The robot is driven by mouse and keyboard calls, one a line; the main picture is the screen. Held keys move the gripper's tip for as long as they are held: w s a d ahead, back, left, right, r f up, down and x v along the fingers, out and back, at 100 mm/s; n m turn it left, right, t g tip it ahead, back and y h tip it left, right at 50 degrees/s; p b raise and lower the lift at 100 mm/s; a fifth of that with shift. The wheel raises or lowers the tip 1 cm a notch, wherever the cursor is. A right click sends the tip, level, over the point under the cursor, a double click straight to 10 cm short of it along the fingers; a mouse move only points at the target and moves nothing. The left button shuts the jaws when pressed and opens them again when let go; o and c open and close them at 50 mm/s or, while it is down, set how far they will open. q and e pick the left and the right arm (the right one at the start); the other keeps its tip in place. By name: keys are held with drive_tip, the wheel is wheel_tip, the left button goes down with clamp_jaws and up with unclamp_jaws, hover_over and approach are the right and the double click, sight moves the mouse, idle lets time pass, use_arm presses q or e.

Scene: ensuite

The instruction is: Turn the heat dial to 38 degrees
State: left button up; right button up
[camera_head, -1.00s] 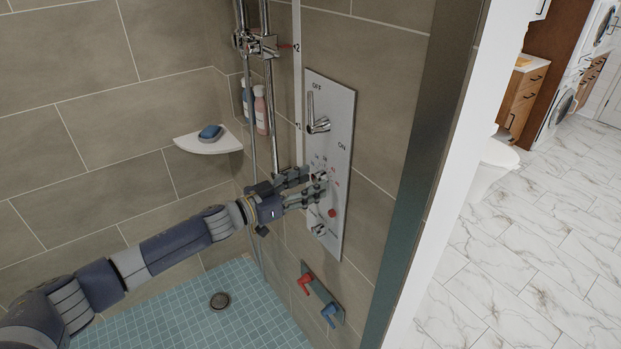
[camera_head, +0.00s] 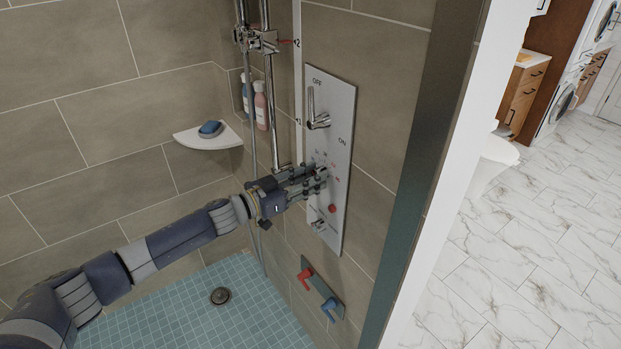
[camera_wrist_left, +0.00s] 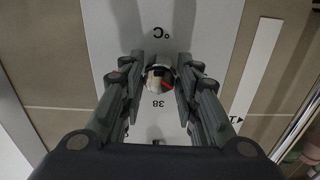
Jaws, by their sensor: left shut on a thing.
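The heat dial (camera_wrist_left: 160,78) is a small round knob with a red pointer on the white shower panel (camera_head: 341,100). In the left wrist view the dial sits between my left gripper's (camera_wrist_left: 160,80) two fingers, with "38" printed on the near side and "°C" on the far side. The red pointer lies slanted, towards the right of the picture. In the head view my left gripper (camera_head: 322,176) reaches the panel's middle from the left and is shut on the dial, hiding most of it. My right gripper is not in view.
A chrome lever (camera_head: 316,108) stands above the dial between OFF and ON. A red button (camera_head: 332,209) and a small chrome knob (camera_head: 318,225) sit below it. Red (camera_head: 305,274) and blue (camera_head: 328,307) taps are lower. A vertical shower rail (camera_head: 268,90) stands left of the panel.

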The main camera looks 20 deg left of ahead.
use_arm(q)
drive_tip(key=m+b, duration=0.2)
drive_tip(key=m, duration=0.8)
drive_tip(key=shift+m, duration=0.4)
idle(0.5)
drive_tip(key=o, duration=1.1)
drive_tip(key=shift+c, duration=0.2)
drive_tip(key=shift+a, duration=0.1)
